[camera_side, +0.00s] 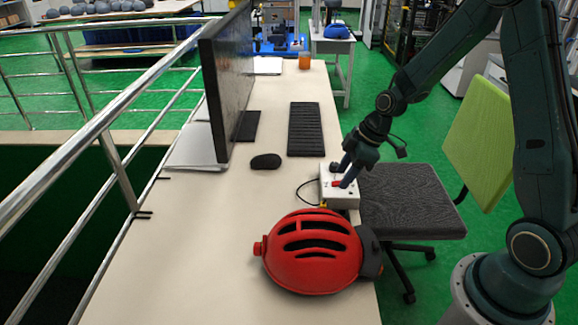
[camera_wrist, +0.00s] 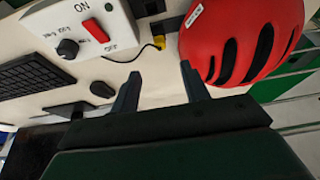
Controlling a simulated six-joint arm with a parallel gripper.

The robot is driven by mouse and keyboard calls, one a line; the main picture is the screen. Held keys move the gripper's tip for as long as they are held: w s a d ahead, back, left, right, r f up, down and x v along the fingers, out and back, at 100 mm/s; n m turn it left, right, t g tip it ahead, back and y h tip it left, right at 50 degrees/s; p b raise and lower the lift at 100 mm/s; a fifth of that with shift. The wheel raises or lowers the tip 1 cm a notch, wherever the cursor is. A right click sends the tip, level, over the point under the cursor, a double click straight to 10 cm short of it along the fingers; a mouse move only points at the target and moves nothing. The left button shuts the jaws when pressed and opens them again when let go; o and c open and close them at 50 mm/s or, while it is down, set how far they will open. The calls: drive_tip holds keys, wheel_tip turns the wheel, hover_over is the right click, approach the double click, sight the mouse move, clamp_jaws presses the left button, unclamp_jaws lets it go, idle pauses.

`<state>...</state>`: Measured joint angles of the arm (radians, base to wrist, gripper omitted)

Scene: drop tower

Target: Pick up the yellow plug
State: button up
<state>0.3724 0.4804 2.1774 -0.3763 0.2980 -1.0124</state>
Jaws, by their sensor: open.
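The yellow plug (camera_wrist: 159,42) is small and lies on the table between the white switch box and the red helmet, with a thin black cable running from it. In the side view only a bit of yellow (camera_side: 323,205) shows between the box and the helmet. My gripper (camera_wrist: 160,74) is open and empty, with its two fingers apart below the plug in the wrist view. In the side view my gripper (camera_side: 342,174) is over the white switch box (camera_side: 327,192), partly covering it. I cannot tell whether the fingers touch the box.
The red helmet (camera_side: 312,262) sits close to the plug. A keyboard (camera_side: 304,130), mouse (camera_side: 266,161) and monitor (camera_side: 226,80) stand farther back on the table. An office chair (camera_side: 405,200) is at the right edge. The front left tabletop is clear.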

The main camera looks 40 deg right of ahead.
hover_over(324, 204)
drive_tip(key=s+d, duration=0.2)
drive_tip(key=shift+w+a+f, duration=0.1)
drive_tip(key=shift+f, duration=1.3)
drive_tip(key=shift+w+f, duration=0.1)
drive_tip(key=shift+f, duration=1.25)
drive_tip(key=shift+x, duration=2.6)
drive_tip(key=c, duration=0.9)
